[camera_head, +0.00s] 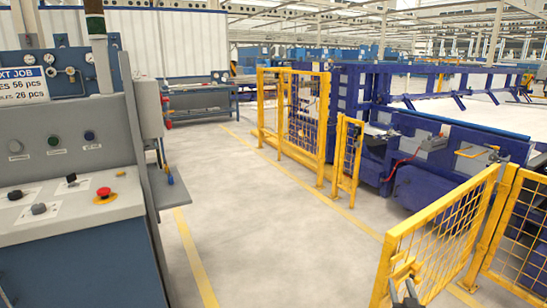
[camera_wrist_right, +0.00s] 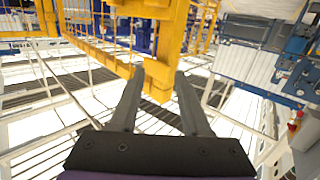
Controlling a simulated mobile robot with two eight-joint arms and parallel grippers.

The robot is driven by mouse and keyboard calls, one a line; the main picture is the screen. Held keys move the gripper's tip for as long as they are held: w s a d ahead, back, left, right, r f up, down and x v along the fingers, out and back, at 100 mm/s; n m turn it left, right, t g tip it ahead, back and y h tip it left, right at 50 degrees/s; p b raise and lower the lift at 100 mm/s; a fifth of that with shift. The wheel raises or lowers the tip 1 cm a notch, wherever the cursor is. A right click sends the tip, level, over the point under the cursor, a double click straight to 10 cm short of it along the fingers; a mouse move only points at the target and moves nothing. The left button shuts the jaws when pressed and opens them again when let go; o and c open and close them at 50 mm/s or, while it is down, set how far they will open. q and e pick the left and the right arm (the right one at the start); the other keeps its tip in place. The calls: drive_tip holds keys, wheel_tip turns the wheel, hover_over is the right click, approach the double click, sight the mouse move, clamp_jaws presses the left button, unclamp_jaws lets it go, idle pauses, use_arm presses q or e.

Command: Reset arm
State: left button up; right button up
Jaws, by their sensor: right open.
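My right gripper (camera_head: 405,294) shows at the bottom edge of the head view, right of centre, in front of a yellow mesh fence. Yellow fence parts show beyond the fingertips in that view. My left gripper is in neither view. No pipe can be made out in these frames.
A control console (camera_head: 75,215) with a red button stands at the left. Yellow fence panels (camera_head: 440,235) and blue machinery (camera_head: 440,165) fill the right. A workbench (camera_head: 195,98) stands at the back. The grey floor (camera_head: 260,215) between is clear.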

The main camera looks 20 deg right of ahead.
drive_tip(key=s+a+f+g+y, duration=0.15)
drive_tip(key=s+a, duration=0.25)
drive_tip(key=a, duration=0.4)
drive_tip(key=s+a+g+y, duration=0.1)
drive_tip(key=s+a+g, duration=0.2)
drive_tip(key=a, duration=0.5)
drive_tip(key=s+a+f+n+g+y, duration=0.3)
drive_tip(key=s+a, duration=0.6)
drive_tip(key=s+a+f+n+g+y, duration=0.2)
drive_tip(key=s+a+f+g, duration=0.1)
drive_tip(key=s+a, duration=0.55)
use_arm(q)
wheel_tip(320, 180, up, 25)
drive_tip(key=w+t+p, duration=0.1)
drive_tip(key=p, duration=2)
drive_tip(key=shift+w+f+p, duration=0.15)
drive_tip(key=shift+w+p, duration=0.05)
drive_tip(key=shift+p, duration=0.1)
use_arm(e)
wheel_tip(320, 180, up, 24)
drive_tip(key=shift+s+a+t, duration=0.2)
drive_tip(key=shift+s+t, duration=0.05)
drive_tip(key=shift+t, duration=0.2)
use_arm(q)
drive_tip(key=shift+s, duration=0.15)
use_arm(e)
drive_tip(key=shift+s+y, duration=0.15)
drive_tip(key=shift+y, duration=0.1)
